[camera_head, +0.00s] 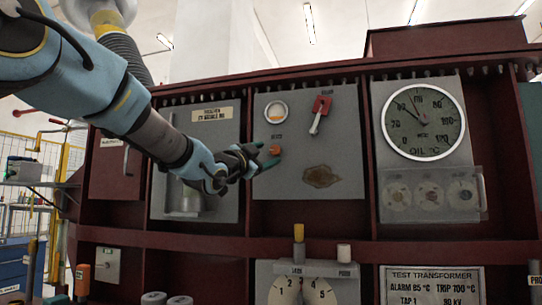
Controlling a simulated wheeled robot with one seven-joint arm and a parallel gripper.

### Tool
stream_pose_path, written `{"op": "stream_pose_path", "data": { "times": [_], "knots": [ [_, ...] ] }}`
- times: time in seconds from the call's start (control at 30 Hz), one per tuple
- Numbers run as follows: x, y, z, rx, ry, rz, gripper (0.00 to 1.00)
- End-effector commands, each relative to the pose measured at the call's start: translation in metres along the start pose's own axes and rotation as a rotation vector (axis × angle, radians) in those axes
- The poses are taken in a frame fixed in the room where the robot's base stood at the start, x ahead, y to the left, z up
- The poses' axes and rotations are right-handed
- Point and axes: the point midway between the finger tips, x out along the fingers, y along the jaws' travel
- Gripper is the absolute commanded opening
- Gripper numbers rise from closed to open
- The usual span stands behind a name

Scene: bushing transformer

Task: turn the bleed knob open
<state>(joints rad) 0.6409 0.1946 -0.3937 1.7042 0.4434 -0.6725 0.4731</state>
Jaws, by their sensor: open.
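A small orange-red knob (275,149) sits on the grey middle panel (343,165), under a round glass gauge. A small label above the knob is too small to read, so I take this as the bleed knob. My gripper (265,157) comes in from the left and is open, with its dark fingers just left of and around the knob's place in the picture. I cannot tell whether the fingers touch the knob. The knob's left side is close to the fingers and may be partly hidden.
A round gauge (276,112) and a red-handled lever (320,113) are above the knob. A brown patch (321,177) is below right. A large oil dial (424,123) is on the right panel. A numbered selector (304,290) stands below. Dark red frame ribs (365,150) divide the panels.

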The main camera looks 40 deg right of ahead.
Motion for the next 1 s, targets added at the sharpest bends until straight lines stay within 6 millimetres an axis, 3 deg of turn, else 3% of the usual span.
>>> {"op": "stream_pose_path", "data": {
  "times": [0.2,0.4,1.0],
  "knots": [
    [-0.045,0.001,0.001,0.003,-0.001,-0.001,0.69],
    [-0.067,0.000,0.001,0.002,-0.002,0.000,0.69],
    [-0.071,0.000,0.001,-0.001,-0.001,0.001,0.69]
  ]
}}
